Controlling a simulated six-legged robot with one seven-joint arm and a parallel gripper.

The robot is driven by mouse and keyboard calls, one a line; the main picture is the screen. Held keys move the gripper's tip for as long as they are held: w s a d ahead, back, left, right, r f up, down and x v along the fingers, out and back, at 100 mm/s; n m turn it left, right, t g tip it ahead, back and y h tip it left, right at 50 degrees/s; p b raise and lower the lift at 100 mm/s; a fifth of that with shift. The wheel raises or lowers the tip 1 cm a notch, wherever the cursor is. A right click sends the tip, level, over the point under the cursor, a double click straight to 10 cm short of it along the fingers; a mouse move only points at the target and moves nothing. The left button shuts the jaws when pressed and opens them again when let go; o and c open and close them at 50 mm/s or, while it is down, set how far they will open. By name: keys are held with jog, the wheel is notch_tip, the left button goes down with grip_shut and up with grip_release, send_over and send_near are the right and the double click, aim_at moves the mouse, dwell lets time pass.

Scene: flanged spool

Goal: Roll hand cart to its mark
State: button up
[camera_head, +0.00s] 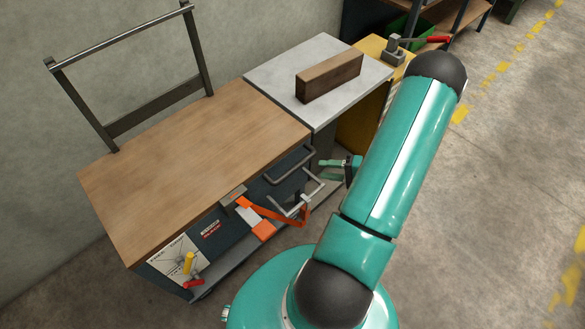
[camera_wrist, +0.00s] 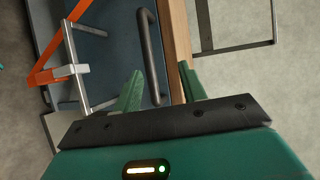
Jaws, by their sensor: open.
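The wheeled-cart candidate is a wooden-topped bench (camera_head: 190,160) with a dark blue body; I see no wheels. A dark bent-tube handle (camera_head: 293,165) sticks out from its near right end. It also shows in the wrist view (camera_wrist: 148,50), beside the wooden top's edge (camera_wrist: 178,40). My gripper (camera_head: 335,165) is open and empty, to the right of the handle. In the wrist view my gripper's green fingers (camera_wrist: 160,72) are spread, with the handle's lower end between them in the picture; I cannot tell the depth. I cannot make out a certain floor mark.
Open floor (camera_head: 480,190) lies right, with yellow dashes (camera_head: 460,113).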

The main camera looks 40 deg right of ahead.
aim_at(296, 168)
jog(key=shift+m+t+h, duration=0.7)
jog(key=shift+h, duration=0.1)
jog(key=w+a+f, duration=0.1)
jog(key=w+f, duration=0.1)
jog(key=w, duration=0.1)
jog(key=w+a+f, duration=0.1)
jog(key=w+a, duration=0.1)
jog(key=w, duration=0.2)
jog(key=w+a+f, duration=0.1)
jog(key=w+f, duration=0.1)
jog(key=w, duration=0.1)
jog(key=shift+w+a+f, duration=0.25)
jog(key=shift+f, duration=0.1)
grip_shut()
